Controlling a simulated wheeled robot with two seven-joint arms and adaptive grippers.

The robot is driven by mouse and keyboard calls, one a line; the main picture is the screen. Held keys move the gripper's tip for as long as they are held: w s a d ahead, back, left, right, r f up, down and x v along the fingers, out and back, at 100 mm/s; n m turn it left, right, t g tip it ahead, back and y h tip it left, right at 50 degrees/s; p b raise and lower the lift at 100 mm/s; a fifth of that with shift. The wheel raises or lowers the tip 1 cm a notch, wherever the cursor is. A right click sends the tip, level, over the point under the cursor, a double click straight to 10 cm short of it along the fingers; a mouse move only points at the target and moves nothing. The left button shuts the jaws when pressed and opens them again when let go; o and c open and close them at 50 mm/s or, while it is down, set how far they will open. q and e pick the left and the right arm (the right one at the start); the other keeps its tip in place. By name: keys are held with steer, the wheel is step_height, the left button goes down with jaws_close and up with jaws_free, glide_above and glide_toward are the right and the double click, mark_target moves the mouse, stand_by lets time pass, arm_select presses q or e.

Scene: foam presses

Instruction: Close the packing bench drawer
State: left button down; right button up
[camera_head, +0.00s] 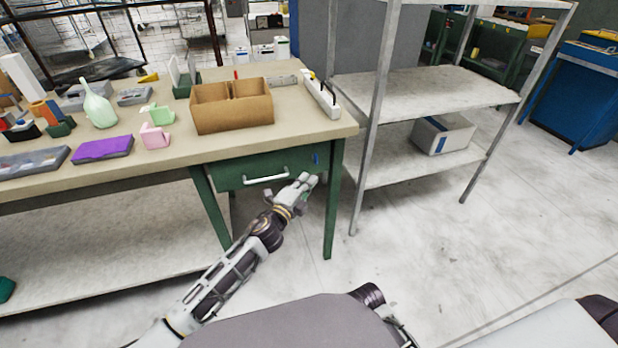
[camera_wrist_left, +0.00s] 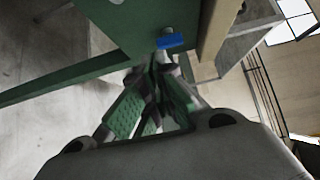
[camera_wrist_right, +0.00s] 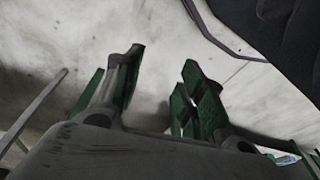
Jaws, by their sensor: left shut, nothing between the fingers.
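The packing bench drawer has a green front (camera_head: 235,172) with a white bar handle (camera_head: 266,179) and a blue patch at its right end. It sits under the right end of the packing bench (camera_head: 180,160). The front looks close to the bench frame; I cannot tell whether a gap remains. My left gripper (camera_head: 311,181) is shut and empty, at the right part of the drawer front, right of the handle. In the left wrist view its fingertips point at a green panel just below the blue patch (camera_wrist_left: 171,41); contact is unclear. My right gripper (camera_wrist_right: 158,80) is open and empty above the floor.
A cardboard box (camera_head: 232,110), a purple-topped case (camera_head: 103,149) and other small items stand on the bench. A green bench leg (camera_head: 333,215) is right of my left gripper. A metal shelf (camera_head: 430,95) with a grey bin (camera_head: 442,135) stands to the right. Floor at right is clear.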

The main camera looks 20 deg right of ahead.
arm_select(q)
steer(key=p+v, duration=0.1)
steer(key=v, duration=0.6)
arm_select(e)
steer(key=shift+s+d+f, duration=0.1)
steer(key=shift+s+f, duration=0.05)
steer(key=shift+f, duration=0.4)
steer(key=shift+s+d+f, duration=0.1)
steer(key=shift+f, duration=0.4)
arm_select(q)
steer(key=shift+s+a, duration=0.1)
arm_select(e)
steer(key=shift+r, duration=0.1)
